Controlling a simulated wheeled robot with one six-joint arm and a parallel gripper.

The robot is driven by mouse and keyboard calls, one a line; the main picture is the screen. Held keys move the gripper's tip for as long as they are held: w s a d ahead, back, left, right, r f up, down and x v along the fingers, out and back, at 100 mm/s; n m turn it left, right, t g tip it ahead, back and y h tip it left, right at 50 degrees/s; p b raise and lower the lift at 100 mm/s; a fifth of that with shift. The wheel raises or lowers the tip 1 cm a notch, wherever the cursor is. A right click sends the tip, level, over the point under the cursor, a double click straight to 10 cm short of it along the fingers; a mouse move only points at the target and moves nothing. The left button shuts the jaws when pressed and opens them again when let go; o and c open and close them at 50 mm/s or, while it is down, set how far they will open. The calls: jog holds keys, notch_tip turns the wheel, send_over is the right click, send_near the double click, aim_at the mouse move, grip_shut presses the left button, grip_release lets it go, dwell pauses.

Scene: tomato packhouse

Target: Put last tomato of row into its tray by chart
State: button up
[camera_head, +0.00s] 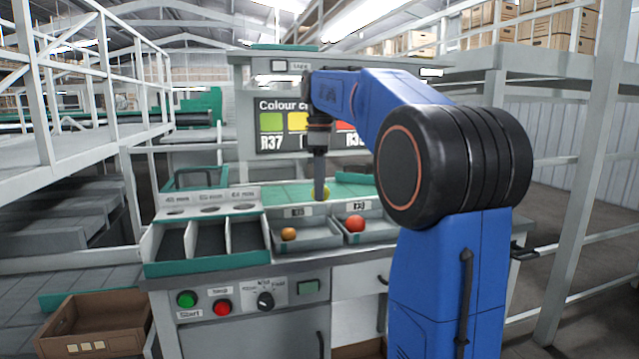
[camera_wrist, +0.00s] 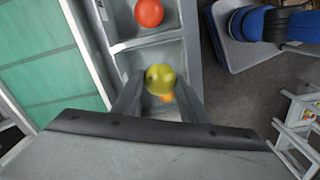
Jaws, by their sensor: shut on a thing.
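My gripper (camera_head: 320,190) points down and is shut on a yellow-green tomato (camera_wrist: 160,79), whose edge also shows in the head view (camera_head: 326,192). In the wrist view it lies between the two fingers, above the tray with the orange tomato. That orange tomato (camera_head: 289,234) sits in the left tray (camera_head: 318,246) and is partly hidden behind the held one in the wrist view (camera_wrist: 167,98). A red tomato (camera_head: 356,223) sits in the right tray (camera_head: 378,238). The colour chart (camera_head: 270,145) shows green over R37, then yellow and red; my arm covers parts of it.
A three-compartment bin (camera_head: 150,250) with millimetre labels stands left of the trays, its compartments empty. A green mat (camera_head: 290,193) lies behind the trays. The front panel has a green button (camera_head: 187,299), a red button (camera_head: 222,307) and a knob (camera_head: 265,301). A cardboard box (camera_head: 95,325) stands lower left.

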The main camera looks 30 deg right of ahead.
jog(key=shift+f, duration=4.75)
jog(key=shift+f, duration=0.6)
jog(key=o, duration=0.8)
jog(key=shift+c, duration=1.3)
jog(key=shift+r, duration=3.5)
